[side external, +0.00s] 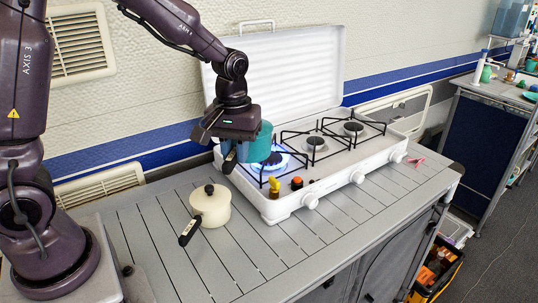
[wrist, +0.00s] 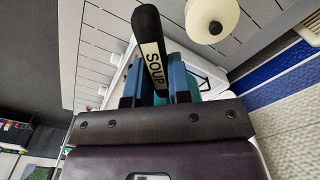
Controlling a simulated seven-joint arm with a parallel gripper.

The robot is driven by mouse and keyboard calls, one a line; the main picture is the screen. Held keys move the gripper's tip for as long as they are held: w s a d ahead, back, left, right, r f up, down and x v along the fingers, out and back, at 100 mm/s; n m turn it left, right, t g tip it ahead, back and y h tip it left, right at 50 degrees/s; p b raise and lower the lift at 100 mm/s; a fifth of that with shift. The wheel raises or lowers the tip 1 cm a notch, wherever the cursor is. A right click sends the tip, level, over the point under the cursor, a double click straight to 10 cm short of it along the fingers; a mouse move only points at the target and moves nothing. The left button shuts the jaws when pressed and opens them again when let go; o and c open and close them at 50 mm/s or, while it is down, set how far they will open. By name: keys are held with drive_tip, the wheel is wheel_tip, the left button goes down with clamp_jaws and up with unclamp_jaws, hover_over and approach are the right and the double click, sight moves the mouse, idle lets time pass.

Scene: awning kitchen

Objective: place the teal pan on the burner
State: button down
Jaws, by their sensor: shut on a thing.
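The teal pan (side external: 264,143) is at the left end of the stove, over or on the left burner (side external: 272,160), which shows a blue flame. I cannot tell whether the pan's base touches the grate. My gripper (side external: 230,158) is at the pan's left side, pointing down. In the wrist view its blue fingers (wrist: 157,88) are shut on the pan's black handle (wrist: 148,35), which carries a "SOUP" label. Only a sliver of the teal body shows there behind the fingers.
A cream lidded pot (side external: 212,207) with a black handle stands on the slatted counter left of the stove. Yellow and orange-capped small bottles (side external: 297,183) stand at the stove's front left. The raised white lid (side external: 290,75) is behind. The other burners (side external: 315,143) are empty.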

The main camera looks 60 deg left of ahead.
drive_tip(key=a+r, duration=0.5)
drive_tip(key=a, duration=0.1)
drive_tip(key=shift+n, duration=0.3)
drive_tip(key=w+f, duration=0.1)
drive_tip(key=w, duration=0.1)
drive_tip(key=w+a+f, duration=0.1)
drive_tip(key=w+f, duration=0.1)
drive_tip(key=w, duration=0.1)
drive_tip(key=w+a+f, duration=0.1)
drive_tip(key=w, duration=0.2)
drive_tip(key=shift+w+a+f, duration=0.1)
drive_tip(key=shift+a+f, duration=0.1)
drive_tip(key=shift+f, duration=0.15)
drive_tip(key=w+f, duration=0.2)
drive_tip(key=w+a+f, duration=0.1)
drive_tip(key=w+f, duration=0.1)
drive_tip(key=f, duration=0.1)
drive_tip(key=shift+f, duration=0.15)
drive_tip(key=shift+w+f, duration=0.1)
drive_tip(key=shift+f, duration=1.4)
drive_tip(key=shift+f, duration=0.1)
drive_tip(key=c, duration=1)
unclamp_jaws()
drive_tip(key=shift+c, duration=0.2)
